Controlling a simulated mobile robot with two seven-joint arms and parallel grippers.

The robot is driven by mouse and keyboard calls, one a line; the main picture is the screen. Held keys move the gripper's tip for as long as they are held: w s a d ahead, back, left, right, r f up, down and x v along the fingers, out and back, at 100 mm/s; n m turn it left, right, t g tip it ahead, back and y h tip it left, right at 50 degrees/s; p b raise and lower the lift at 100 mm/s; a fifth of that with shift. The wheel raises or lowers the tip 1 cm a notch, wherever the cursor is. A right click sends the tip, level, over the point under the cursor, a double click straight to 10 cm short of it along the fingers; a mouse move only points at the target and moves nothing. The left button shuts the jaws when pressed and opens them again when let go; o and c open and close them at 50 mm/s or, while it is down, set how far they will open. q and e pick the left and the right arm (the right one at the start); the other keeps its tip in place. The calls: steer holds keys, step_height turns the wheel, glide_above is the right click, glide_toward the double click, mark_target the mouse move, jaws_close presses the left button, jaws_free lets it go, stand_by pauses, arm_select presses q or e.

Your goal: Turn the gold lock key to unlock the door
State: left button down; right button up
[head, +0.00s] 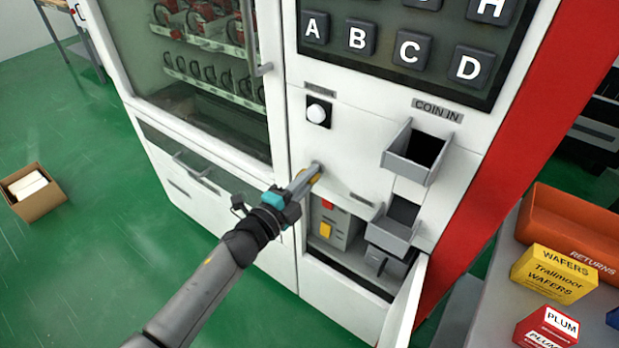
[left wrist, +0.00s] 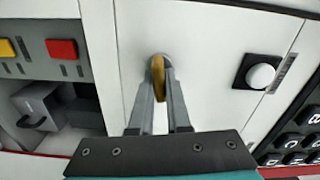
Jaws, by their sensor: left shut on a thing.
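The gold lock key (head: 315,178) sticks out of its round lock on the white front panel of the vending machine. My left gripper (head: 307,177) reaches it from the lower left and is shut on it. In the left wrist view the gold key (left wrist: 158,78) stands between the two fingertips (left wrist: 161,84), its flat bow roughly upright in the picture. The lock behind it is mostly hidden. The glass-fronted door (head: 200,90) at the left looks closed, with its grey handle (head: 264,69). My right gripper is out of view.
A small white door (head: 405,305) stands open below, baring a compartment with red and yellow buttons. The grey coin tray (head: 408,165) and a lower grey tray (head: 390,236) jut out right of the key. A white button (head: 317,113) sits above. Boxes stand at lower right.

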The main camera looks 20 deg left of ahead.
arm_select(q)
steer(key=shift+f+m, duration=0.1)
steer(key=shift+m, duration=0.7)
steer(key=c, duration=0.9)
jaws_free()
steer(key=shift+s, duration=0.15)
steer(key=v, duration=1.5)
